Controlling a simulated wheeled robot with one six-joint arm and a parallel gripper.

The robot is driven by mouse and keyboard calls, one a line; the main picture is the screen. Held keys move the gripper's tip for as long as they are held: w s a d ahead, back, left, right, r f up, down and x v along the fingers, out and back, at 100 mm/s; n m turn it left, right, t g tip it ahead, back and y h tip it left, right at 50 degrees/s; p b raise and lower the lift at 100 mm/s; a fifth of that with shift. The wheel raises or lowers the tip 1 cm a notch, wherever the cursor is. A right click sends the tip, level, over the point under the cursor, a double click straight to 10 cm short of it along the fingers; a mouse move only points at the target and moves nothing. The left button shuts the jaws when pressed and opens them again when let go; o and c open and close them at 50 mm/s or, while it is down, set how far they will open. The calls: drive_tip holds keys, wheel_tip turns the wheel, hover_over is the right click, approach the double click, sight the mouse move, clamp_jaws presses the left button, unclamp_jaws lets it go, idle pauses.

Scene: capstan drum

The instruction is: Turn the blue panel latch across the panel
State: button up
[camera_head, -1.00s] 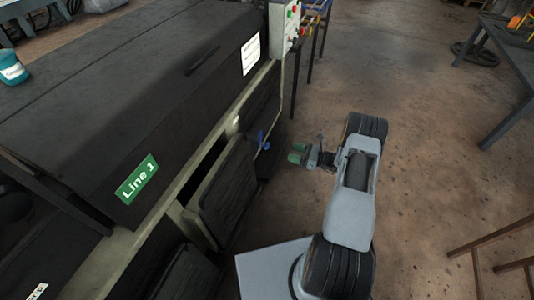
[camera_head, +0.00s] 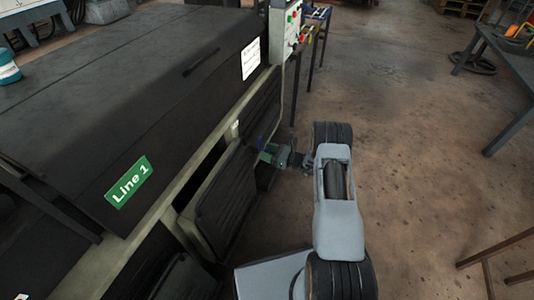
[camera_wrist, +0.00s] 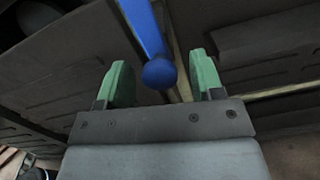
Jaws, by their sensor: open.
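The blue panel latch (camera_wrist: 158,70) shows in the wrist view as a blue bar with a round ball end. The ball lies between the two green fingertips of my gripper (camera_wrist: 160,84), with a gap on each side. My gripper is open. In the head view, my gripper (camera_head: 268,154) is at the machine's side panel (camera_head: 228,192), and it hides most of the latch; a small dark blue bit (camera_head: 260,142) shows beside the fingers.
The black machine body (camera_head: 120,120) with a green "Line 1" sign (camera_head: 130,182) fills the left. A control box (camera_head: 288,32) with buttons stands at its far end. The brown floor (camera_head: 400,130) to the right is clear up to a table (camera_head: 500,70).

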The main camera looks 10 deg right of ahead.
drive_tip(key=shift+w+a, duration=0.2)
drive_tip(key=shift+a, duration=0.1)
clamp_jaws()
idle(0.5)
